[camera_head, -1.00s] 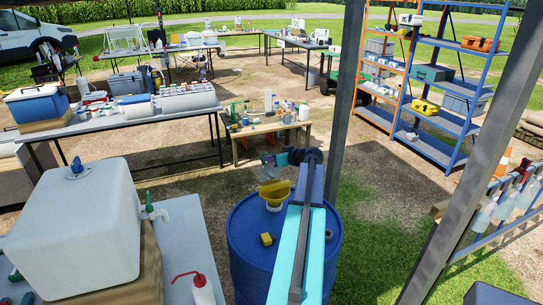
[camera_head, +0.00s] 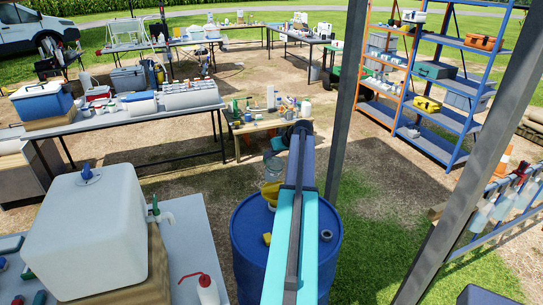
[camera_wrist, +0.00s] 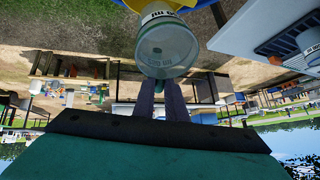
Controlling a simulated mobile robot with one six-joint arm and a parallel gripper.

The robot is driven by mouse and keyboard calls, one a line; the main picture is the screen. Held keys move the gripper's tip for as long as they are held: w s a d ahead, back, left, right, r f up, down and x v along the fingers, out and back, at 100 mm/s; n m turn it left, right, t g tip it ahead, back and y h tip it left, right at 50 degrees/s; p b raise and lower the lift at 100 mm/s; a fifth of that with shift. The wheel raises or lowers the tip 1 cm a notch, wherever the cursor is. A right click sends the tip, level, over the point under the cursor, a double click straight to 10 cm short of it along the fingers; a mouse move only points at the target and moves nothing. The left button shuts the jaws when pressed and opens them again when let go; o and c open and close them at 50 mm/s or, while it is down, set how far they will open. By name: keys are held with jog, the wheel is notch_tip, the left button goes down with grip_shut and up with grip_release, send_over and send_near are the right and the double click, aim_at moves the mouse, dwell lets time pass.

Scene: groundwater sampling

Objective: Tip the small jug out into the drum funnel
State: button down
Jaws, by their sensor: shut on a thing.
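The small clear jug (camera_head: 270,191) with dark markings is over the near-left part of the blue drum (camera_head: 252,262). It fills the upper middle of the wrist view (camera_wrist: 165,50), which is upside down. My gripper (camera_wrist: 165,98) is shut on the jug; in the head view my arm hides most of the gripper. The yellow funnel (camera_wrist: 163,4) shows as a strip at the top edge of the wrist view, beyond the jug. In the head view the jug and my arm largely cover the funnel. I cannot tell whether anything is left in the jug.
A white tank (camera_head: 85,235) and a red-tipped wash bottle (camera_head: 207,290) stand on the table at left. A grey post (camera_head: 345,95) rises close to my arm's right.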

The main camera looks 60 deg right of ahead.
jog(key=shift+w+d+f+g+y, duration=0.1)
jog(key=shift+w+d+g+y, duration=0.1)
jog(key=shift+g+y, duration=0.4)
jog(key=shift+w+d+f+g+y, duration=0.1)
jog(key=shift+w+g+y, duration=0.1)
jog(key=shift+g, duration=0.7)
jog(key=shift+a, duration=0.1)
jog(key=shift+s, duration=0.15)
